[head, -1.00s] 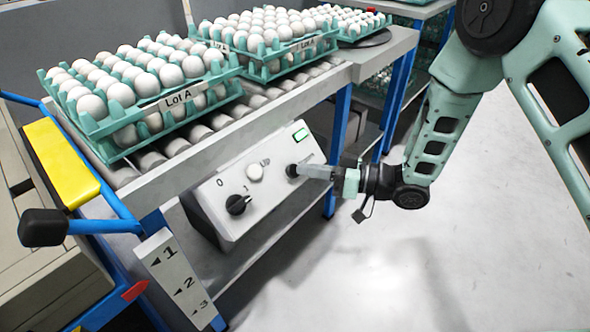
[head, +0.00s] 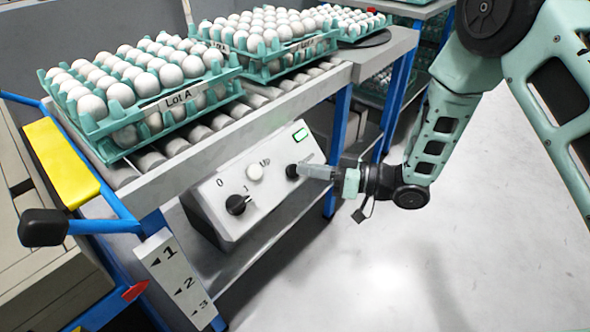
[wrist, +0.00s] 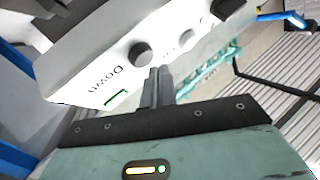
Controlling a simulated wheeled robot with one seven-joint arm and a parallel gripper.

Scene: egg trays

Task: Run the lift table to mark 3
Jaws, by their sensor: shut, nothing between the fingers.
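The control box (head: 255,190) hangs under the roller conveyor. It has a black selector knob (head: 237,204) by 0 and 1, a white button (head: 255,172), a black button (head: 292,171) and a green-framed lamp (head: 300,135). My gripper (head: 303,171) is shut and empty, its tips at the black button. In the wrist view the tips (wrist: 158,75) are beside the black button (wrist: 140,53), near the word Down; contact is unclear. The mark plate (head: 178,275) carries 1, 2 and 3 from top down. A red pointer (head: 135,291) lies left of it; its exact level is unclear.
Egg trays (head: 125,145) stand on the roller conveyor (head: 185,145), one labelled Lot A. A blue frame with a yellow pad (head: 62,160) and black handle (head: 43,228) is at the left. The floor (head: 440,260) at the right is clear.

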